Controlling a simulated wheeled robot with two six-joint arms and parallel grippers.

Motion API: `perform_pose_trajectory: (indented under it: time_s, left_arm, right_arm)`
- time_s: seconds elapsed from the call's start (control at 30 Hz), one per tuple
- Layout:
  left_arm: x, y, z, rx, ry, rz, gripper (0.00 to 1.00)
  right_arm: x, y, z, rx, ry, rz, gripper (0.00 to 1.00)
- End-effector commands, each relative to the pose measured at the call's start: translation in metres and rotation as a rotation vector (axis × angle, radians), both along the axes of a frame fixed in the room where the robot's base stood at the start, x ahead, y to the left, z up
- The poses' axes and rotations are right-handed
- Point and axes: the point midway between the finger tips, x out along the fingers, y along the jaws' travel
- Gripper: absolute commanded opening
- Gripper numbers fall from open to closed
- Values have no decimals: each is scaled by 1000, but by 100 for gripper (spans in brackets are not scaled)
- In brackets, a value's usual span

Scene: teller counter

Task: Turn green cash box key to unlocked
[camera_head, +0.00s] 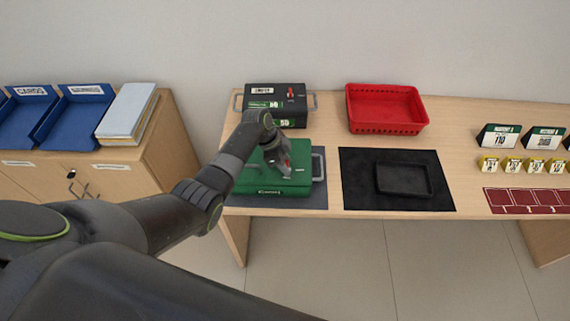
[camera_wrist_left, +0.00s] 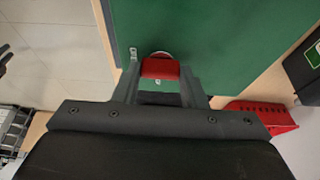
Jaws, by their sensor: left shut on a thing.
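The green cash box (camera_head: 268,183) sits on a dark mat (camera_head: 319,195) near the counter's front left. Its lid fills much of the left wrist view (camera_wrist_left: 215,35). My left gripper (camera_head: 283,165) is over the lid. In the left wrist view its fingers (camera_wrist_left: 160,85) are shut on the red key (camera_wrist_left: 160,68), which stands in a round metal lock on the lid. A small metal mark (camera_wrist_left: 133,54) is beside the lock. The key's turn position is hard to tell. My right gripper is not in view.
A black cash box (camera_head: 274,100) stands behind the green one. A red basket (camera_head: 385,108) is at the back. A black tray (camera_head: 403,180) lies on a black mat (camera_head: 357,193). Signs and yellow tags are at the right. A cabinet with blue trays (camera_head: 72,115) is at the left.

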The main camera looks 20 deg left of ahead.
Motion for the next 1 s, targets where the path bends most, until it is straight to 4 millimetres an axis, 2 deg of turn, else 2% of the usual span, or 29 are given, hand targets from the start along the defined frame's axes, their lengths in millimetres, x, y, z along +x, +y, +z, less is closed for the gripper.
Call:
perform_pose_trajectory:
  time_s: [0.53, 0.57, 0.7, 0.73, 1.0]
  left_arm:
    - [0, 1, 0, 2, -1, -27, 15]
    - [0, 1, 0, 2, -1, -27, 39]
    - [0, 0, 0, 2, -1, -27, 58]
    - [0, 0, 0, 1, -1, -27, 60]
    - [0, 1, 0, 1, -1, -26, 60]
  right_arm:
    - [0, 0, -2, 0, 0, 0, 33]
    - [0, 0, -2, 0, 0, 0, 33]
    - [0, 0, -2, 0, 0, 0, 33]
    - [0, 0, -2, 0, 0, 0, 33]
    - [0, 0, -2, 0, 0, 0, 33]
